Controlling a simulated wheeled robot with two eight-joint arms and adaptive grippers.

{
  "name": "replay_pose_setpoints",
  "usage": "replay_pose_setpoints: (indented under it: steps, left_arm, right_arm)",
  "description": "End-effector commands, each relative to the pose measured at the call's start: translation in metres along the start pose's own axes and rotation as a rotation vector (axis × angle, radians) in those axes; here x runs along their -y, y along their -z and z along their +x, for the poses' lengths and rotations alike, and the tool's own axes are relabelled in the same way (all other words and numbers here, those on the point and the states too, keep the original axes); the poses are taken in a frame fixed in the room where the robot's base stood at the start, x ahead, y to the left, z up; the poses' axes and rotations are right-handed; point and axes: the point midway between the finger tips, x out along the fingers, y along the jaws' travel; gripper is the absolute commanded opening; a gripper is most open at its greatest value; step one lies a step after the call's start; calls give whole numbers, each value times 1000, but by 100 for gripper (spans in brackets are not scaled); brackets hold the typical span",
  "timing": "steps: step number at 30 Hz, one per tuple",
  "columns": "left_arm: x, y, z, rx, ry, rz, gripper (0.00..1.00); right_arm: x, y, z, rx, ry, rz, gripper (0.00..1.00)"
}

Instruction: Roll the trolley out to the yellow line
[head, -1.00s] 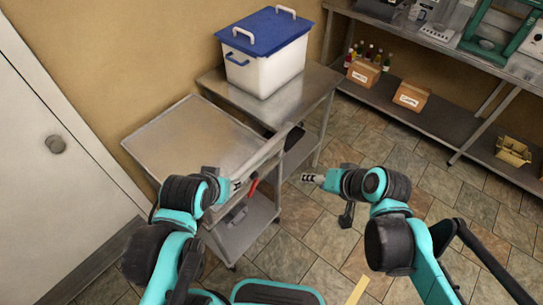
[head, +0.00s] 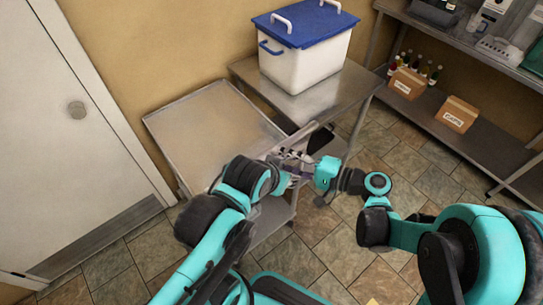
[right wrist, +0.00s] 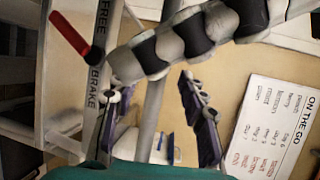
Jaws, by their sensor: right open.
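The grey metal trolley (head: 213,125) stands against the tan wall, its empty top tray facing up. Its handle bar (head: 306,132) runs along the tray's near right side. My left gripper (head: 282,160) is at the handle's near end; its fingers are too small and overlapped to read. My right gripper (head: 300,166) is close beside it at the handle; in the right wrist view (right wrist: 155,112) its fingers are apart, with a grey bar showing between them. A red lever (right wrist: 69,32) sits by a FREE/BRAKE label. A bit of the yellow line (head: 373,301) shows at the bottom edge.
A steel table (head: 300,100) with a blue-lidded white tub (head: 305,60) stands right behind the trolley. A shelf unit (head: 460,110) with boxes and bottles is at right. A white door (head: 70,150) is at left. Tiled floor is open in front.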

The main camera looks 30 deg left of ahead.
Motion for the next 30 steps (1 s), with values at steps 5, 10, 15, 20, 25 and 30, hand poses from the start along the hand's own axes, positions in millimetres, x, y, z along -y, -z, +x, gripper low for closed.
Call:
replay_pose_setpoints:
  steps: [5,10,15,20,25,30]
  left_arm:
    - [0,-5,7,0,0,0,40]
    - [0,-6,9,0,0,0,40]
    - [0,-6,9,0,0,0,40]
    - [0,-6,9,0,0,0,40]
    - [0,-6,9,0,0,0,40]
    - [0,-6,9,0,0,0,40]
  right_arm:
    - [-2,0,30,2,-1,-1,42]
    - [-1,0,44,0,-1,0,42]
    - [0,0,47,-1,-1,0,42]
    - [0,1,47,-2,-1,0,34]
    - [0,1,47,-2,-2,-1,0]
    - [0,1,46,-2,-2,-1,0]
